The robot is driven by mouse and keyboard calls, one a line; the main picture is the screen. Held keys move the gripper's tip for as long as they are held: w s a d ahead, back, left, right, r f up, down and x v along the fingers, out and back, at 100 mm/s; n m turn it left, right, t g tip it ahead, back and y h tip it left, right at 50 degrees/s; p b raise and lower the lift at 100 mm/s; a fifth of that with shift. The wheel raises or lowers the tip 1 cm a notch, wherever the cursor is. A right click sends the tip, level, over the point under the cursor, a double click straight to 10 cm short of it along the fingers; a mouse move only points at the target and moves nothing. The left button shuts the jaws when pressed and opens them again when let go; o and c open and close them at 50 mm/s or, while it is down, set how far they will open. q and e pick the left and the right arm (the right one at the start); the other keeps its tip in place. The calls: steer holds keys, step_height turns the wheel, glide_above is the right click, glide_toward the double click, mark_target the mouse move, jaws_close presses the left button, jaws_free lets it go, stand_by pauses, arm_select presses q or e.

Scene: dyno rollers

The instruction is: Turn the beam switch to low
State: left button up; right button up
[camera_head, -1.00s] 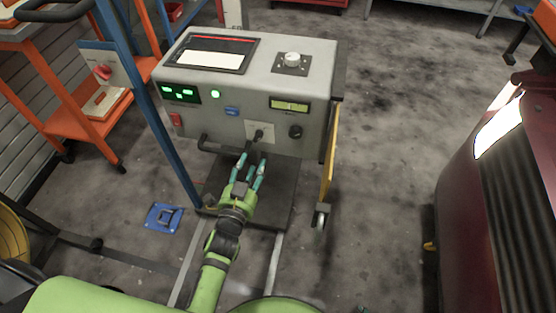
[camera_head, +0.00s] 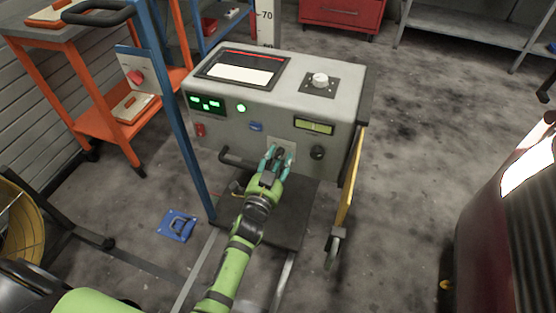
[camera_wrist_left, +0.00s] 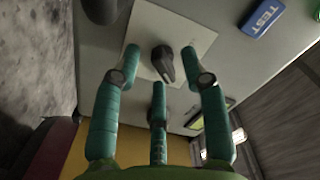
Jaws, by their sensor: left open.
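The beam switch looks to be the black rotary knob on a pale square plate (camera_wrist_left: 190,35) on the front of the grey console (camera_head: 345,110). The knob (camera_wrist_left: 163,62) shows clearly in the left wrist view, its pointer slanting slightly; its label cannot be read. My left gripper (camera_head: 278,152) is open, its teal fingers spread in front of the plate. In the left wrist view the fingers (camera_wrist_left: 165,70) stand around the knob, with a third finger below; contact cannot be told. In the head view the fingers partly hide the knob. My right gripper is not in view.
A black handle bar (camera_head: 236,160) juts out left of the plate. A dark round knob (camera_head: 317,153) and a green display (camera_head: 314,126) sit to the right. A blue TEST button (camera_wrist_left: 264,17) is near. A blue post (camera_head: 178,125) stands left of the console.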

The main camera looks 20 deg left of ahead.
arm_select(q)
jaws_close()
